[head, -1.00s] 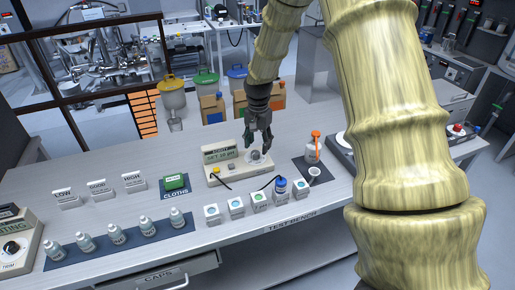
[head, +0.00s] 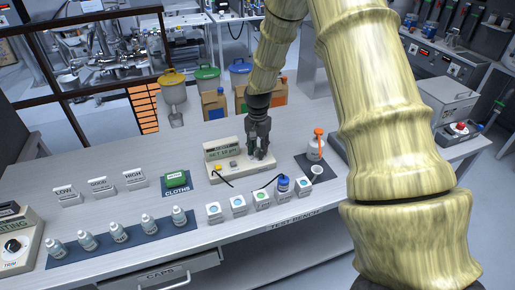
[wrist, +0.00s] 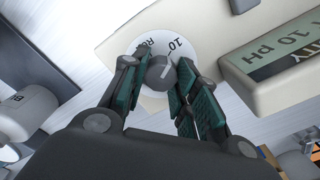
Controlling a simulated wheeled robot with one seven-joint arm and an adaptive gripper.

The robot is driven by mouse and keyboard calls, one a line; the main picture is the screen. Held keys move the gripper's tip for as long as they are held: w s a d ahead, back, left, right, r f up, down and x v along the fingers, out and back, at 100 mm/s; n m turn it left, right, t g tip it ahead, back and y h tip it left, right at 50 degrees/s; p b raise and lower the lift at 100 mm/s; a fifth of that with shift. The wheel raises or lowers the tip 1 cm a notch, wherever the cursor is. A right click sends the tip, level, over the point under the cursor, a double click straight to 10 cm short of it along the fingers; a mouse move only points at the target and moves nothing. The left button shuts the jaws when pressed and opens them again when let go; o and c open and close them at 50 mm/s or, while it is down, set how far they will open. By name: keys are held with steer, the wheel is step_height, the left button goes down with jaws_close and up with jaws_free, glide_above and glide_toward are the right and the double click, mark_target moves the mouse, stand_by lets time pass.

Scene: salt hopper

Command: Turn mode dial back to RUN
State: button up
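The mode dial is a grey round knob (wrist: 161,74) on a white disc (wrist: 150,43) marked "10" and what looks like "RUN". A pale line on the knob slants toward the upper right, on the "10" side. The dial belongs to a cream meter (head: 215,171), whose display (head: 219,154) appears to read "SET 10 pH". My gripper (wrist: 163,66) points down over the dial with one green-padded finger on each side of the knob. I cannot tell whether both pads touch it. In the head view my gripper (head: 261,156) hides the dial.
Several small white boxes (head: 238,205) stand in front of the meter. An orange-topped bottle (head: 316,147) and a small white cup (head: 317,171) stand to its right.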

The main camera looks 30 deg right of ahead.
mark_target(258, 149)
steer(key=shift+w+r+n, duration=0.1)
steer(key=shift+r+n, duration=0.1)
steer(key=shift+n, duration=0.1)
steer(key=n, duration=0.4)
steer(key=shift+n, duration=0.3)
steer(key=n+p, duration=0.1)
steer(key=n, duration=0.5)
steer(key=shift+w+r, duration=0.1)
steer(key=shift+n, duration=0.4)
steer(key=o, duration=0.9)
steer(key=shift+o, duration=0.5)
step_height(258, 149, up, 12)
